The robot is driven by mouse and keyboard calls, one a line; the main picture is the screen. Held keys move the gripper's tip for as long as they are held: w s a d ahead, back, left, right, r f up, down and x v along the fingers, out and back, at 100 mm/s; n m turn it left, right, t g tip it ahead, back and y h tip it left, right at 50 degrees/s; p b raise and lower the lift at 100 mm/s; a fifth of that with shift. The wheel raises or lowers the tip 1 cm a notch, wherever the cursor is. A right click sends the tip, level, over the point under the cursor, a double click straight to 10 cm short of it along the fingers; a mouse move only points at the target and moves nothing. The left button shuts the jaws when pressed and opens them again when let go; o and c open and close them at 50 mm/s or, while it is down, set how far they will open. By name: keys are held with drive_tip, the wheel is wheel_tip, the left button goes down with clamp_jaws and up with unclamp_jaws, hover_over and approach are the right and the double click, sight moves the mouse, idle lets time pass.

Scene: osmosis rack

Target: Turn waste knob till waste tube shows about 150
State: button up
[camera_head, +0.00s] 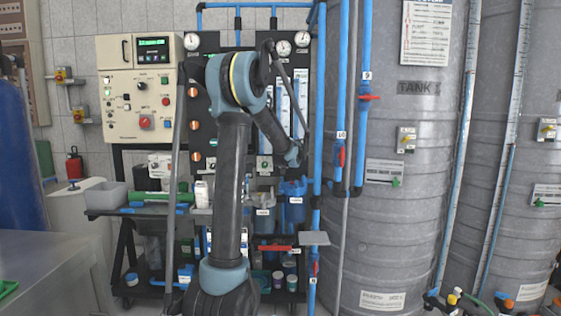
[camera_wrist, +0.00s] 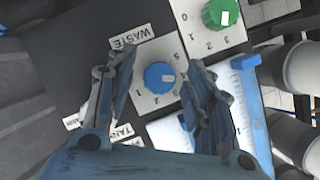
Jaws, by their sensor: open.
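The blue waste knob (camera_wrist: 159,77) sits on a white numbered plate beside a label reading WASTE (camera_wrist: 132,37) in the wrist view. My gripper (camera_wrist: 162,60) is open, with one finger on each side of the knob in the picture. I cannot tell whether either finger touches it. In the head view my gripper (camera_head: 296,156) is at the rack panel, below the flow tubes (camera_head: 283,102), and my arm covers part of the panel. The waste knob is not clear there. The waste tube's reading is too small to tell.
A green knob (camera_wrist: 220,13) on its own numbered plate is close to the right finger. Blue vertical pipes (camera_head: 341,90) and a large grey tank (camera_head: 400,150) stand right of the arm. A control box (camera_head: 140,88) is at the left.

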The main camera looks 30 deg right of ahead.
drive_tip(key=v, duration=1.2)
idle(0.4)
drive_tip(key=a+f+n+g+y, duration=0.1)
drive_tip(key=a+f+n+y, duration=0.15)
drive_tip(key=a, duration=1.05)
drive_tip(key=a+f+n+g+y, duration=0.1)
drive_tip(key=a+f+n+y, duration=0.15)
drive_tip(key=a, duration=1.05)
drive_tip(key=s+a+f+n+g+y, duration=0.1)
drive_tip(key=s+a+f+g, duration=0.1)
drive_tip(key=s+a+f, duration=0.4)
drive_tip(key=s+a+f+n+g+y, duration=0.1)
drive_tip(key=s+a+f+g, duration=0.15)
drive_tip(key=a, duration=0.65)
drive_tip(key=s+a+f+n+g, duration=0.1)
drive_tip(key=s+a+f, duration=0.1)
drive_tip(key=s+f, duration=0.2)
drive_tip(key=s+a+f+n+g+h, duration=0.1)
drive_tip(key=s+a+f+g, duration=0.1)
drive_tip(key=s, duration=0.9)
drive_tip(key=s+a+f+n+g+h, duration=0.1)
drive_tip(key=s+a+f+n, duration=0.1)
drive_tip(key=s+f, duration=0.5)
drive_tip(key=shift+s+a+g, duration=0.3)
drive_tip(key=shift+a+g, duration=0.05)
drive_tip(key=shift+a, duration=0.5)
